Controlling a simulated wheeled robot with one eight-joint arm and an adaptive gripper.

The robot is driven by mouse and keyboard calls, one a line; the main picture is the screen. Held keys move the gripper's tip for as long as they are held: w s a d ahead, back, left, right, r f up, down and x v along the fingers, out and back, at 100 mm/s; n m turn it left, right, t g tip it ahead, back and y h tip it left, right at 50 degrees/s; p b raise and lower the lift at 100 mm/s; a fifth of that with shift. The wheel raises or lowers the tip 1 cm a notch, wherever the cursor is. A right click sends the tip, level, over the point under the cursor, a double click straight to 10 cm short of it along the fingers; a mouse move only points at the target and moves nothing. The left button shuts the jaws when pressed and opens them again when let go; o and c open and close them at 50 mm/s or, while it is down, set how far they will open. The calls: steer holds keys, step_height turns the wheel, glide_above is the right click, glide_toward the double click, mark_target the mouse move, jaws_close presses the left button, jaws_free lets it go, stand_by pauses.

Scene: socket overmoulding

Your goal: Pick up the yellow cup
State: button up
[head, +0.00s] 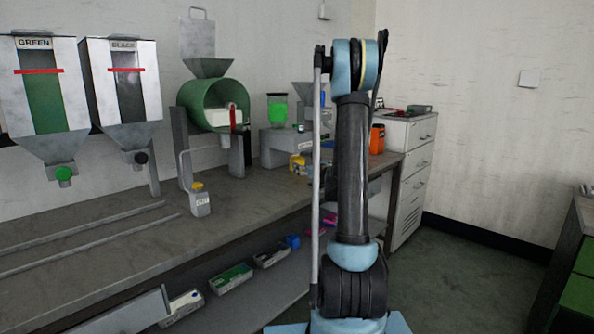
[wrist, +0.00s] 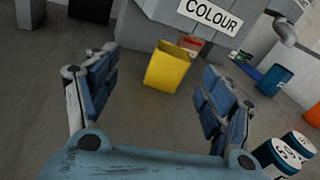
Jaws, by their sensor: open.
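The yellow cup (wrist: 168,68) stands upright on the grey bench in the wrist view, ahead of my gripper (wrist: 160,64). Its open top faces up. My gripper is open, with one blue-padded finger on each side of the view and the cup in line with the gap between them. Nothing is held. In the head view a small yellow thing (head: 298,164), likely the same cup, shows on the bench left of my arm. My gripper is hidden behind my arm there.
A grey machine with a COLOUR sign (wrist: 212,14) stands just behind the cup. Numbered white-topped dark containers (wrist: 276,157) stand at lower right, near the right finger. A blue container (wrist: 273,80) and an orange one stand further right. The bench left of the cup is mostly clear.

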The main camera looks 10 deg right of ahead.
mark_target(301, 161)
steer(key=shift+w+d+f+m+t+h, duration=0.35)
steer(key=shift+w+d+f+m, duration=0.35)
steer(key=shift+w+d+m, duration=0.4)
steer(key=x, duration=0.6)
steer(key=shift+w+a, duration=0.2)
steer(key=shift+a, duration=0.05)
steer(key=shift+a+x, duration=0.2)
steer(key=shift+x, duration=2.4)
steer(key=shift+s+f, duration=0.1)
steer(key=c, duration=1.2)
steer(key=shift+c, duration=0.2)
